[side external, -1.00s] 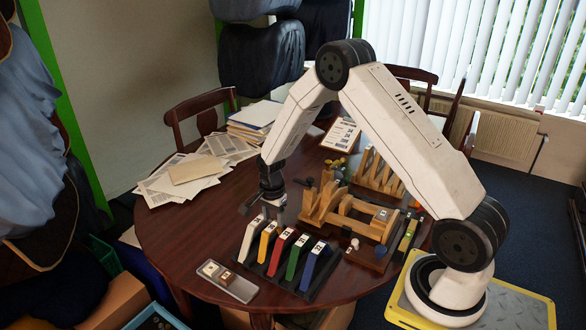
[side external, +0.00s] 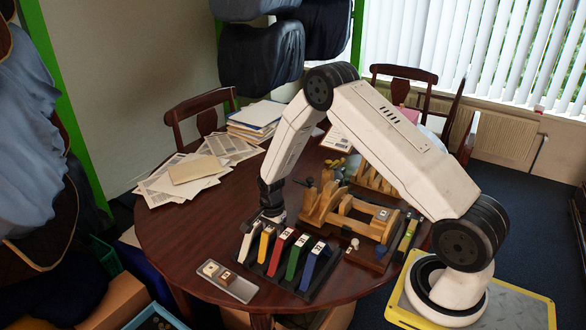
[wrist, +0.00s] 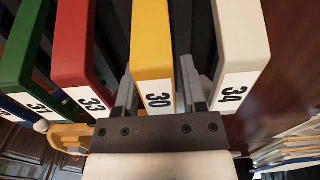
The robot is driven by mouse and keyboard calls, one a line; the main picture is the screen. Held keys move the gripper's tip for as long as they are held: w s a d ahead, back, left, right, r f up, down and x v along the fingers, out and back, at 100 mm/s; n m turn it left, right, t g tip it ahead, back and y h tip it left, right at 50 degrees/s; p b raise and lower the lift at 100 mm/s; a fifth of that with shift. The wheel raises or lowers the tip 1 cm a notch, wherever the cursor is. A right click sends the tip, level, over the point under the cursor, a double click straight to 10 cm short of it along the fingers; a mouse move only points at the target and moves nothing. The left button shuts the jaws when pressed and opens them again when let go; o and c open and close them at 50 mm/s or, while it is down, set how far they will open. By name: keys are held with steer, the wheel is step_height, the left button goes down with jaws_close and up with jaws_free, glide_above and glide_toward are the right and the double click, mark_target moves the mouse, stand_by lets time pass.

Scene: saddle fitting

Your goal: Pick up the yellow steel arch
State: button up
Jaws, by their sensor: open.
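The yellow steel arch (side external: 266,244) stands upright in a dark rack (side external: 312,293) between the white and red arches. In the wrist view the yellow arch (wrist: 151,45) carries a label reading 30. My gripper (wrist: 158,80) is open, with one finger on each side of the yellow arch. The right finger lies between the yellow and white arches, and the left finger between yellow and red. I cannot tell whether either finger touches it. In the side view my gripper (side external: 272,222) is low, just above and behind the rack.
The white arch (wrist: 238,40) and red arch (wrist: 78,45) stand close on either side. Green (side external: 298,256) and blue (side external: 314,264) arches follow. A small tray (side external: 228,280) lies in front, and a wooden fixture (side external: 345,214) stands right of my gripper. Papers (side external: 185,172) lie at the back left.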

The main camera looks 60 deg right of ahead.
steer(key=shift+f, duration=0.1)
stand_by(0.4)
jaws_close()
steer(key=shift+r, duration=5)
